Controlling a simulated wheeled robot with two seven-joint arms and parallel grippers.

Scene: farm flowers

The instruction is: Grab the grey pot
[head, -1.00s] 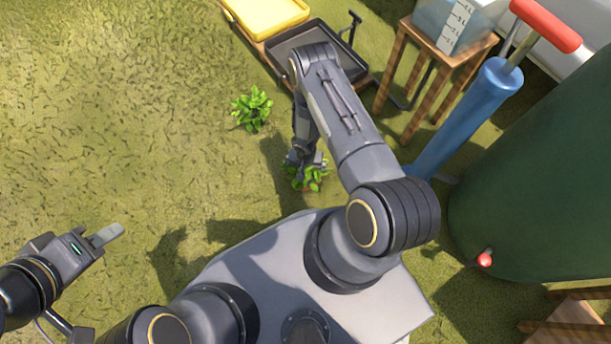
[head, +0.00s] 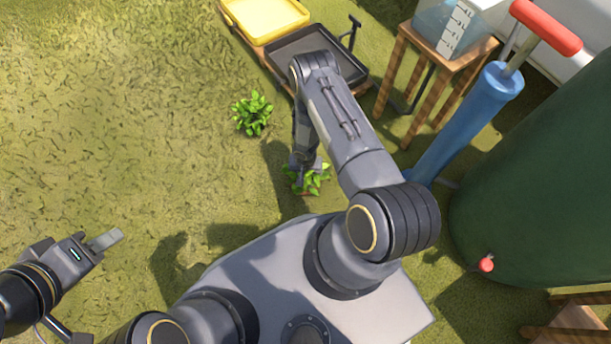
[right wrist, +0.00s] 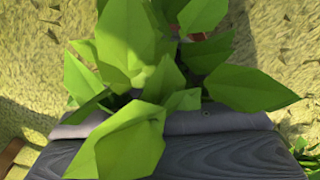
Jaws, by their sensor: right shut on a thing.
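A dark grey, grained pot (right wrist: 170,158) with a paler grey rim fills the bottom of the right wrist view. Large green leaves (right wrist: 130,45) rise from it and cover part of the rim. In the head view the leafy plant (head: 317,180) shows under my right gripper (head: 304,167), and the pot itself is mostly hidden. My right gripper is shut on the pot; its fingers are not clear in the wrist view. My left gripper (head: 105,240) is at the lower left, away from the plants. Its fingers overlap, so its opening is unclear.
Another leafy plant (head: 252,113) stands on the grass to the upper left. A black tray (head: 350,68) and a yellow tray (head: 265,18) lie at the top. A blue pump (head: 465,125), wooden stand (head: 398,70) and big green tank (head: 545,200) stand right. Grass at left is clear.

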